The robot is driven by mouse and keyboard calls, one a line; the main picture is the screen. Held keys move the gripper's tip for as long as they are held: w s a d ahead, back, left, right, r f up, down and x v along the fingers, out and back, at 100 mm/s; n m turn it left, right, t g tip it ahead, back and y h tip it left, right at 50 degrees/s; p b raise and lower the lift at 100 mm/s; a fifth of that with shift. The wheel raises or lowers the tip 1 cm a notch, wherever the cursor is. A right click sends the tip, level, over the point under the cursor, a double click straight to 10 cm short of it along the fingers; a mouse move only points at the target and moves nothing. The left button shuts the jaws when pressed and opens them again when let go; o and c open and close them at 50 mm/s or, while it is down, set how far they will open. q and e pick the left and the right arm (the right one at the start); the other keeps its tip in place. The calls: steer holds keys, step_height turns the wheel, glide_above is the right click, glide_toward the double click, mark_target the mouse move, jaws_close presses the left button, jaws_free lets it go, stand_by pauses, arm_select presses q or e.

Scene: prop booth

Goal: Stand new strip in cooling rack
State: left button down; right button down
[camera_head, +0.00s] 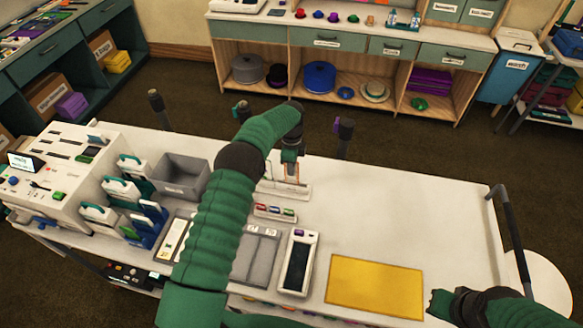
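My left arm reaches over the white cart, and its gripper (290,174) points down at a low white holder (298,192) near the cart's far side. Thin pinkish-orange upright shapes show at the fingertips, too small to tell whether they are fingers or a strip. The holder may be the cooling rack; my forearm hides its left part. I cannot make out a separate strip. My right gripper (440,303) is low at the right, beside a yellow mat (375,287) and apart from the holder; its fingers are unclear.
A small tray of coloured pieces (274,212), a white device with a dark screen (298,262) and a grey tray (257,255) lie nearer. A grey bin (182,172) and a white machine (62,175) stand left. The cart's right side is clear.

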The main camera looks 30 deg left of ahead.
arm_select(q)
steer(key=shift+f+b, duration=0.45)
steer(key=shift+f, duration=0.2)
steer(key=c, duration=1.6)
jaws_free()
step_height(320, 180, up, 17)
steer(key=shift+w+f+b, duration=0.1)
steer(key=shift+w+b, duration=0.05)
steer(key=shift+b, duration=0.7)
steer(key=shift+f, duration=0.15)
